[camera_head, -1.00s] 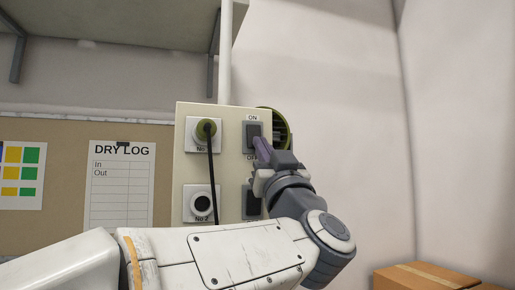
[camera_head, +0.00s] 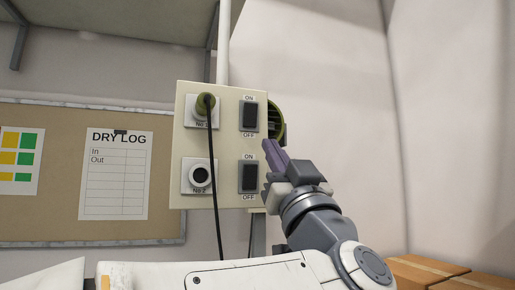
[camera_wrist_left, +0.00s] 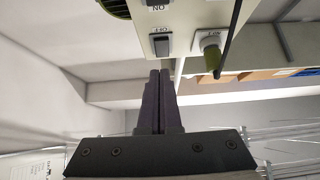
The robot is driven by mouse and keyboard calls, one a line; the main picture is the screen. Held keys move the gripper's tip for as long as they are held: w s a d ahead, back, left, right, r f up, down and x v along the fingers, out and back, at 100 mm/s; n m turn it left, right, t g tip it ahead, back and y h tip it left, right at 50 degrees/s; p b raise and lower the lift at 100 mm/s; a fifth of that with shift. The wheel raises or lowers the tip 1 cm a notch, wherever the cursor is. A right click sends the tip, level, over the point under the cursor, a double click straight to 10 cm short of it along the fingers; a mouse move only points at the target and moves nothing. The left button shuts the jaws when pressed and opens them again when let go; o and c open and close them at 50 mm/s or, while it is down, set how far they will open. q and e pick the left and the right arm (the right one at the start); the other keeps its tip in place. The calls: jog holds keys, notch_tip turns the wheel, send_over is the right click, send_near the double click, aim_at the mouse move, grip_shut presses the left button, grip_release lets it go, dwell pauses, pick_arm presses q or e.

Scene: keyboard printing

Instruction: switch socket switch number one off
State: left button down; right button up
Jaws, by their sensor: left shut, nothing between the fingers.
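A cream socket panel (camera_head: 224,143) carries two sockets and two dark rocker switches, each marked ON above and OFF below. The upper switch (camera_head: 249,116) is beside the No.1 socket, where a green plug (camera_head: 204,104) with a black cord sits. This switch also shows upside down in the left wrist view (camera_wrist_left: 161,45). I cannot tell which way its rocker is pressed. The lower switch (camera_head: 248,177) is beside the empty No.2 socket (camera_head: 199,175). My left gripper (camera_head: 269,147) is shut and empty, just right of the panel between the switch heights, apart from the upper switch.
A round green-rimmed object (camera_head: 277,118) shows behind the panel's right edge. A pinboard with a DRY LOG sheet (camera_head: 116,175) is at left. A cardboard box (camera_head: 425,270) is at lower right. Bare wall lies right of the panel.

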pick_arm(q)
jog(key=b+v, duration=0.1)
jog(key=v, duration=0.2)
jog(key=shift+w+a+f, duration=0.1)
jog(key=shift+w+f, duration=0.1)
jog(key=shift+f, duration=0.05)
